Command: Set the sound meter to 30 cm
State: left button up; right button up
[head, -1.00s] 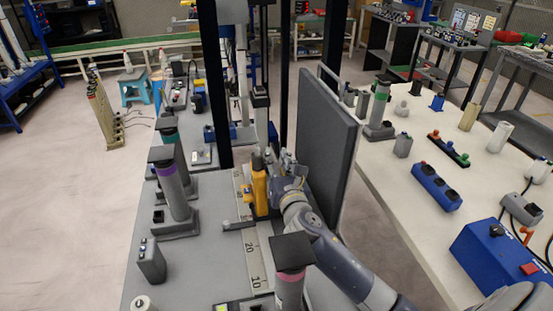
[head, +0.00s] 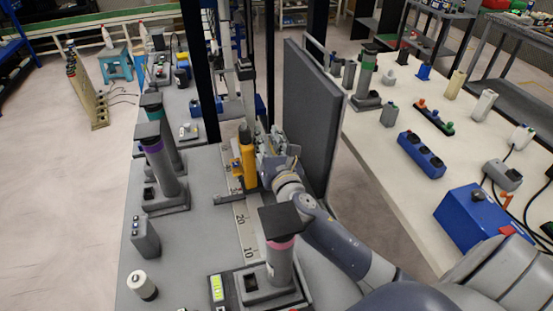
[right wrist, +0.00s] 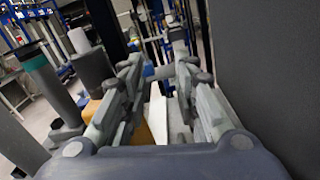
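The yellow sound meter (head: 248,163) stands upright on the pale ruler strip (head: 247,236), beyond its printed 20 mark. My right gripper (head: 272,147) is close beside the meter, on its right. In the right wrist view the gripper's fingers (right wrist: 160,72) stand apart, with the pale strip showing between them. A yellow part of the meter (right wrist: 153,118) shows behind the left finger. The fingers look open, and I cannot tell whether one touches the meter. The mark under the meter is too small to read. My left gripper is out of view.
A dark foam panel (head: 308,115) rises right of my gripper; it also fills the right of the wrist view (right wrist: 265,75). Capped cylinders with purple (head: 158,165) and pink (head: 281,258) bands stand on the grey bench. Grey bench surface left of the ruler is partly clear.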

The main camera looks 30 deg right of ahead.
jog(key=p+v, duration=0.1)
jog(key=v, duration=0.8)
dwell(0.5)
jog(key=shift+p, duration=0.3)
dwell(0.6)
